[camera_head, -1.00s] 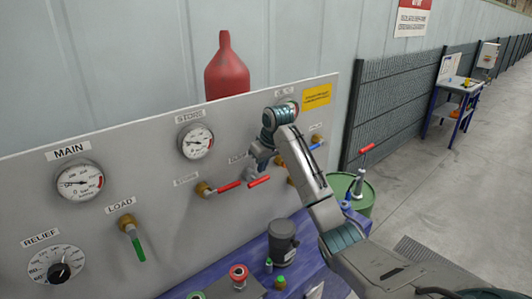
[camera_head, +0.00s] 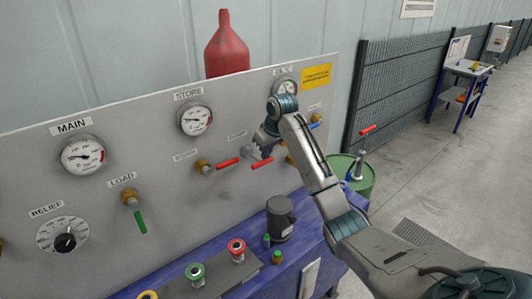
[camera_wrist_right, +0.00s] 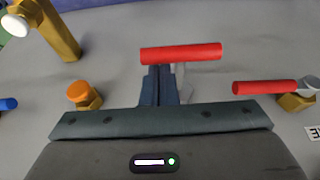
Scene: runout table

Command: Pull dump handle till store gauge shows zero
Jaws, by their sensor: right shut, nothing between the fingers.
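The store gauge (camera_head: 195,120) is a round white dial on the grey panel, under a STORE label. Its needle reading is too small to tell. A red handle (camera_head: 262,163), probably the dump handle, sits under a blurred label; it also shows in the right wrist view (camera_wrist_right: 181,53), lying across. My right gripper (camera_head: 264,147) is at this handle. Its fingers (camera_wrist_right: 160,82) are shut with nothing between them, and their tips lie at the red bar. Whether they touch it I cannot tell. My left gripper is not in view.
Another red-handled valve (camera_head: 227,163) sits close to the left of my gripper. The main gauge (camera_head: 83,155), green load handle (camera_head: 139,221) and relief dial (camera_head: 63,234) are farther left. A dark pot (camera_head: 280,218) and buttons stand on the blue bench below.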

